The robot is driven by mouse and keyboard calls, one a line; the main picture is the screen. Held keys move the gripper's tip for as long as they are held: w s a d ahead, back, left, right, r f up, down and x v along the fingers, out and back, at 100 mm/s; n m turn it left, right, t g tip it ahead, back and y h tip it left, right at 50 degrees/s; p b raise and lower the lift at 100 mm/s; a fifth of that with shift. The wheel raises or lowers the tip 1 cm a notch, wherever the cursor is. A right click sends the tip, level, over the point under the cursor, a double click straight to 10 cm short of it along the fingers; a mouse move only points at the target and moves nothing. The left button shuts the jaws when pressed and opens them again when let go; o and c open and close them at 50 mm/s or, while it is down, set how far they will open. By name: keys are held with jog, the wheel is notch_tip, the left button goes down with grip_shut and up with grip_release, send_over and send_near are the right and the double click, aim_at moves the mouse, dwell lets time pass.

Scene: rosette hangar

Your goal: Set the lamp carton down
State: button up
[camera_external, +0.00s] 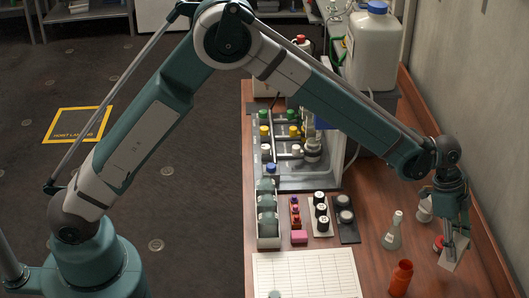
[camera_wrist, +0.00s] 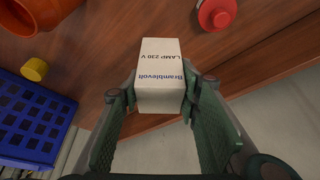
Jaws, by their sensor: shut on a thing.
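The lamp carton (camera_wrist: 160,82) is a small white box with "Bramblevolt LAMP 230 V" printed on it. My gripper (camera_wrist: 158,101) is shut on it, one finger on each side, in the wrist view. In the external view my gripper (camera_external: 456,232) hangs at the right side of the wooden bench, with the pale carton (camera_external: 452,256) below it, slightly tilted. The carton is close to the bench's right ledge. I cannot tell whether its underside touches the bench.
A red round item (camera_wrist: 217,13) lies near the carton. A blue rack (camera_wrist: 32,115) shows at lower left. A gridded white sheet (camera_external: 305,274) lies at the front.

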jog(key=shift+f, duration=0.5)
jog(key=shift+f, duration=0.1)
jog(key=shift+f, duration=1.75)
jog(key=shift+f, duration=0.15)
jog(key=o, duration=0.9)
jog(key=shift+c, duration=0.2)
jog(key=shift+o, duration=0.2)
jog(key=v, duration=1.2)
